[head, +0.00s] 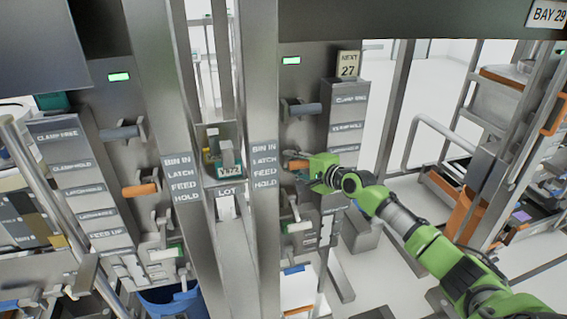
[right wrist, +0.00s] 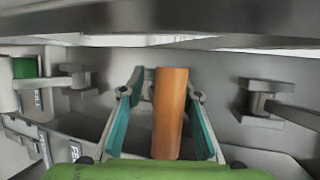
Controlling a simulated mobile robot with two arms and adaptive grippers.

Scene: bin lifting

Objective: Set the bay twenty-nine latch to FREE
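The orange latch handle (head: 298,164) sits on the right-hand panel, level with the LATCH line of its label strip (head: 264,163). My right gripper (head: 306,167) is at this handle, coming from the right. In the right wrist view the orange handle (right wrist: 170,112) stands between the two teal-padded fingers (right wrist: 161,125). The fingers are open, with a clear gap on the left and a narrower one on the right. The BAY 29 sign (head: 548,14) hangs at the upper right. The gripper partly hides the handle's surroundings in the head view. My left gripper is not in view.
A grey-handled lever (head: 305,109) is above the orange one, and another lever (head: 298,226) is below. A similar left panel has its own orange handle (head: 139,189). A NEXT 27 sign (head: 348,64) stands above the right label column. Both green lamps (head: 291,60) are lit.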

